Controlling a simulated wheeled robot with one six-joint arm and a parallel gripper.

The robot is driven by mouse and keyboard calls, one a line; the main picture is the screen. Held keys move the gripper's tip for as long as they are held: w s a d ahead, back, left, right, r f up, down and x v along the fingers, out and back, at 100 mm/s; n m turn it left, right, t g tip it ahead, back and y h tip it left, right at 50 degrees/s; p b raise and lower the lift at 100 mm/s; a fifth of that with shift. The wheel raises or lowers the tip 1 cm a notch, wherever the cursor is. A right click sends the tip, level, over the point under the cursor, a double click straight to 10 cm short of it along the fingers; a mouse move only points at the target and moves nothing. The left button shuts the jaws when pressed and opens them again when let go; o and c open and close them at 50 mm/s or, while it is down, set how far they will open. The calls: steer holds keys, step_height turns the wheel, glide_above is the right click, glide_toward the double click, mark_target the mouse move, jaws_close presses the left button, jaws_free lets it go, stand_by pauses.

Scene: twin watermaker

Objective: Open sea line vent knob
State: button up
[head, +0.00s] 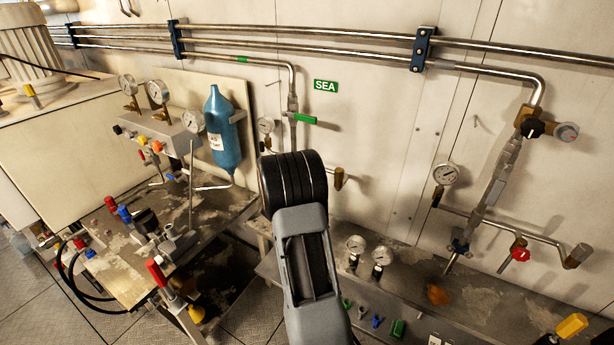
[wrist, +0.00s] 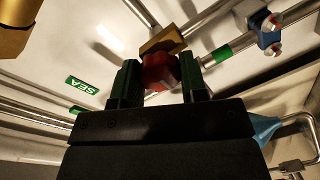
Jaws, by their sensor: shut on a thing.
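In the wrist view, a red knob (wrist: 159,72) sits between the two dark green fingers of my gripper (wrist: 160,68), which is shut on it. A brass fitting (wrist: 162,42) shows just beyond the knob. The SEA sign (wrist: 82,86) appears upside down to the left. In the head view, my dark arm hides the gripper and the red knob. The sea line (head: 292,90) comes down the wall left of the SEA sign (head: 326,87) and carries a green-handled valve (head: 304,118).
A small gauge (head: 266,125) and a brass fitting (head: 339,178) are close beside my arm. A blue bottle (head: 223,130) stands to the left near a gauge panel. Pipes (head: 300,42) run along the wall above. A valve assembly (head: 497,180) hangs at the right.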

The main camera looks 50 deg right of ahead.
steer(key=shift+n+p, duration=0.35)
steer(key=shift+n, duration=0.15)
steer(key=o, duration=0.9)
steer(key=shift+a, duration=0.1)
steer(key=b+v, duration=0.2)
steer(key=v, duration=1.1)
steer(key=shift+a, duration=0.3)
